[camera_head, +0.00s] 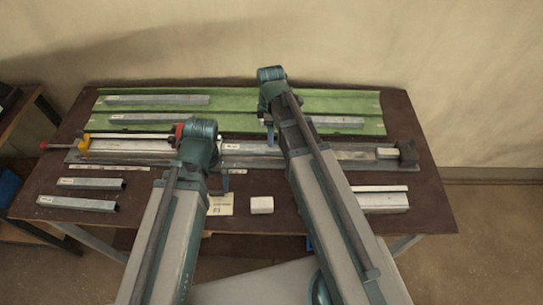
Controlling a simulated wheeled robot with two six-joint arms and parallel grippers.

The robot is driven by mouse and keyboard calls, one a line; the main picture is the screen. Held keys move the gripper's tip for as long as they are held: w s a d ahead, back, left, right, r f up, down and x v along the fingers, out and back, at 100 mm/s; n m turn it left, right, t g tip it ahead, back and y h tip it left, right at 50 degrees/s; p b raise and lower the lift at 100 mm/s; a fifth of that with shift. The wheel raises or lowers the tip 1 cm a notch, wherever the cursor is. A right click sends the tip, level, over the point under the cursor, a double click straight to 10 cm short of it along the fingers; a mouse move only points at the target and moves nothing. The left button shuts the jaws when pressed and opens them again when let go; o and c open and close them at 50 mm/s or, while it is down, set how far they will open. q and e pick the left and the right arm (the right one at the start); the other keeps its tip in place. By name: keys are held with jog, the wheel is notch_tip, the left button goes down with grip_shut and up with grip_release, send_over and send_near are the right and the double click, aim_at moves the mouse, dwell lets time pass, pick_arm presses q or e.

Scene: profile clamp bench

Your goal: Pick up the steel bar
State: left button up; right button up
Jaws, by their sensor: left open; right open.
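Several grey metal bars with white labels are in view, and I cannot tell which is the steel bar. On the green mat (230,100) lie a far left bar (158,99), a nearer left bar (150,119) and a right bar (338,121). Two short bars (92,183) lie at the table's left.
The fixture has a red-handled orange clamp (83,145) at its left end and a dark block (407,153) at its right. A white block (262,205), a yellowish note (220,205) and a pale profile (382,200) lie near the front edge of the brown table (433,210).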

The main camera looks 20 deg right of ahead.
aim_at(271, 150)
pick_arm(q)
jog(key=shift+f+b, duration=3.05)
jog(key=shift+f, duration=0.55)
pick_arm(e)
jog(key=shift+d+f, duration=0.1)
jog(key=shift+f, duration=3.5)
pick_arm(q)
jog(key=shift+r, duration=0.1)
pick_arm(e)
jog(key=shift+r, duration=0.1)
grip_shut()
